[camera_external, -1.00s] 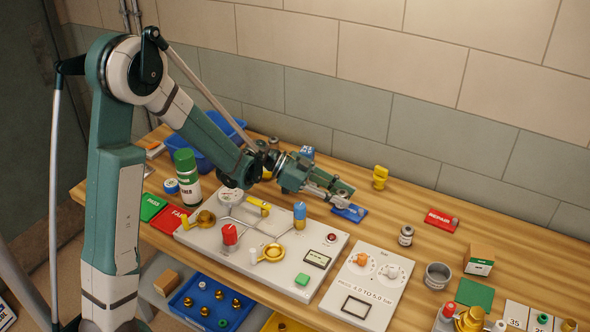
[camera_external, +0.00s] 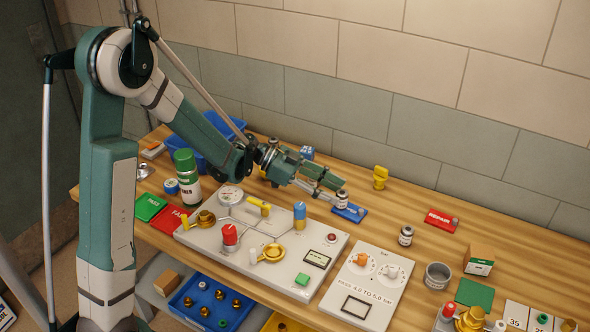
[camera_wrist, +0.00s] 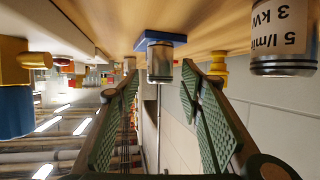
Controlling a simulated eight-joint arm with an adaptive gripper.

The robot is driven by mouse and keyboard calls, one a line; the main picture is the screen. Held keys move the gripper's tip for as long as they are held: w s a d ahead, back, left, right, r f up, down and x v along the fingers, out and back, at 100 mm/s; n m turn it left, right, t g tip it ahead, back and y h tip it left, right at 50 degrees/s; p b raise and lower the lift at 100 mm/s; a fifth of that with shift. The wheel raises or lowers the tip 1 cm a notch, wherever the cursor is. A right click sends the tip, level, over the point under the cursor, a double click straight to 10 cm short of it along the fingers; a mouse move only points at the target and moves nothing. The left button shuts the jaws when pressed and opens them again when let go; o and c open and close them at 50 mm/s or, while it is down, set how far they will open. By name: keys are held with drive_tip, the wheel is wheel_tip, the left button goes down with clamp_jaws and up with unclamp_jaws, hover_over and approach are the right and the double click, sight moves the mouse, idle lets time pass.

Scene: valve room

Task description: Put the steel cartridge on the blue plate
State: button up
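The steel cartridge (camera_external: 342,199) is a short silver cylinder standing upright on the left part of the blue plate (camera_external: 354,213). In the wrist view, which is upside down, the cartridge (camera_wrist: 160,62) rests against the blue plate (camera_wrist: 148,42). My gripper (camera_external: 331,189) is just left of the cartridge. The wrist view shows its two green ribbed fingers (camera_wrist: 160,82) spread apart with a gap on both sides of the cartridge, which is beyond their tips. My gripper is open and empty.
A grey panel (camera_external: 285,253) with knobs and a red valve (camera_external: 230,235) lies in front. A yellow fitting (camera_external: 380,177) stands behind right. A labelled cylinder (camera_wrist: 285,50) is near the right finger in the wrist view. The wood right of the plate is clear up to a small canister (camera_external: 406,236).

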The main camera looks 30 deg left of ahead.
drive_tip(key=shift+p+v, duration=0.35)
drive_tip(key=shift+v, duration=1.55)
drive_tip(key=shift+o, duration=0.4)
